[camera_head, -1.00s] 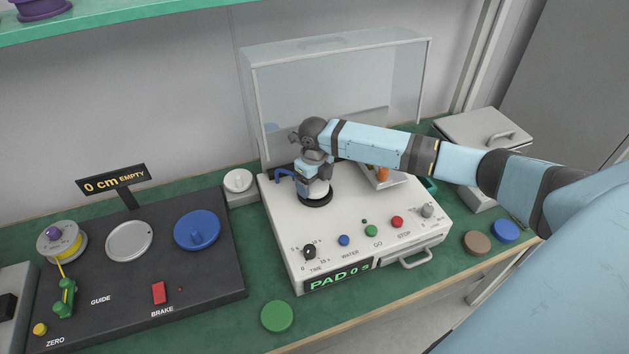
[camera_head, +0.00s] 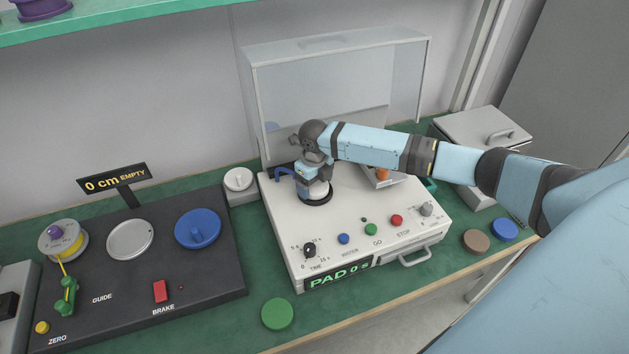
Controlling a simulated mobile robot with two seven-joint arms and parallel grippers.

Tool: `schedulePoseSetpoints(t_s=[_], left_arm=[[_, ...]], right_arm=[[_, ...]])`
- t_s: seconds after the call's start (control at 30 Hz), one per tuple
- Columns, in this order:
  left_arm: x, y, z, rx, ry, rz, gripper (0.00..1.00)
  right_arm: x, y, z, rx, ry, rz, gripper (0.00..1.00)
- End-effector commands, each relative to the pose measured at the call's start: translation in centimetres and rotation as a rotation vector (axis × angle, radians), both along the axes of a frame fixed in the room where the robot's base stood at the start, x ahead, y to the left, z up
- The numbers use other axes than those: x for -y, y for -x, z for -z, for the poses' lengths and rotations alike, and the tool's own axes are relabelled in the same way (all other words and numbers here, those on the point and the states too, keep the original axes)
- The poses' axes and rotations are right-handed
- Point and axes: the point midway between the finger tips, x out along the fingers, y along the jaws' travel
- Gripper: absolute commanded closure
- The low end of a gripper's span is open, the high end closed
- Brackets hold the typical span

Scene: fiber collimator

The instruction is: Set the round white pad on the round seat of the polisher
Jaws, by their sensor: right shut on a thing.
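The polisher (camera_head: 345,225) is a white box with knobs, buttons and a "PAD 0 s" display on its front. Its round seat shows as a black ring (camera_head: 316,200) on the left of the top. My right gripper (camera_head: 315,188) is over this seat, pointing down, and is shut on the round white pad (camera_head: 318,189). The pad is right at the seat, largely covered by the gripper; I cannot tell whether it touches. My left gripper is not in view.
A clear raised cover (camera_head: 330,85) stands behind the seat. A tray with an orange thing (camera_head: 382,174) sits right of the gripper. Green (camera_head: 277,314), brown (camera_head: 477,241) and blue (camera_head: 504,229) discs lie on the bench. A black spool unit (camera_head: 130,270) fills the left.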

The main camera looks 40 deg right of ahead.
Motion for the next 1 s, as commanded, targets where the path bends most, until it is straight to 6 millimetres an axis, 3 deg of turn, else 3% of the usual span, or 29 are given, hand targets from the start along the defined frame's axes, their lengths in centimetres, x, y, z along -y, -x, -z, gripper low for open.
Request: schedulePoseSetpoints(t_s=[0.27, 0.3, 0.4, 0.77, 1.0], left_arm=[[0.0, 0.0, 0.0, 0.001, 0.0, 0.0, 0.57], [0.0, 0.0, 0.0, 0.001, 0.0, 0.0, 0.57], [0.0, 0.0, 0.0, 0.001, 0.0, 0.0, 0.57], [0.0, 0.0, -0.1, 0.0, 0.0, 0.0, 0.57], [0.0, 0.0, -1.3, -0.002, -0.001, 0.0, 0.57]], right_arm=[[0.0, 0.0, 0.0, 0.0, 0.0, 0.0, 0.45], [0.0, 0.0, 0.0, 0.0, 0.0, 0.0, 0.18], [0.0, 0.0, 0.0, 0.0, 0.0, 0.0, 0.0], [0.0, 0.0, 0.0, 0.0, 0.0, 0.0, 0.0], [0.0, 0.0, -1.5, 0.0, 0.0, 0.0, 0.0]])
